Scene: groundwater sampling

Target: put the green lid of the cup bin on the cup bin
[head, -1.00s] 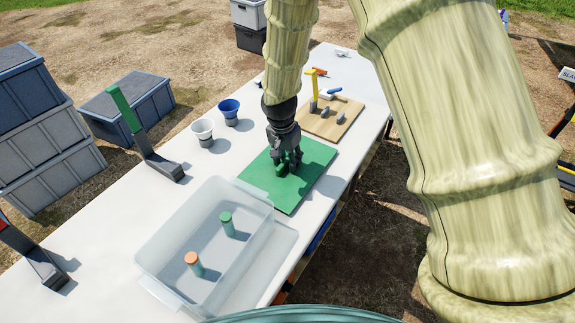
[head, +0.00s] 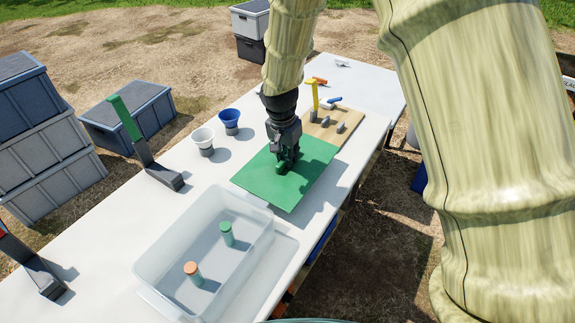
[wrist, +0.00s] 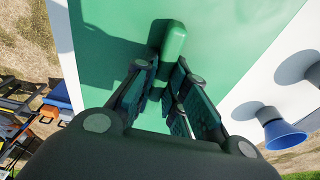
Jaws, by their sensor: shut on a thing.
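The green lid (head: 262,184) is a flat green plate with a raised handle, seen also in the wrist view (wrist: 225,35). My gripper (head: 285,163) is shut on the lid's handle, and its fingers show around the handle in the wrist view (wrist: 168,70). The lid is roughly level and held above the white table, with its shadow on the tabletop. The cup bin (head: 208,251) is a clear, open-topped box in front of the lid. A green-topped cup (head: 227,234) and an orange-topped cup (head: 193,272) stand inside it.
A white cup (head: 202,137) and a blue cup (head: 229,118) stand left of the lid. A wooden board (head: 345,128) with tools lies behind it. A dark stand with a green upright (head: 125,118) is at the table's left edge. The white table (head: 105,235) is clear left of the bin.

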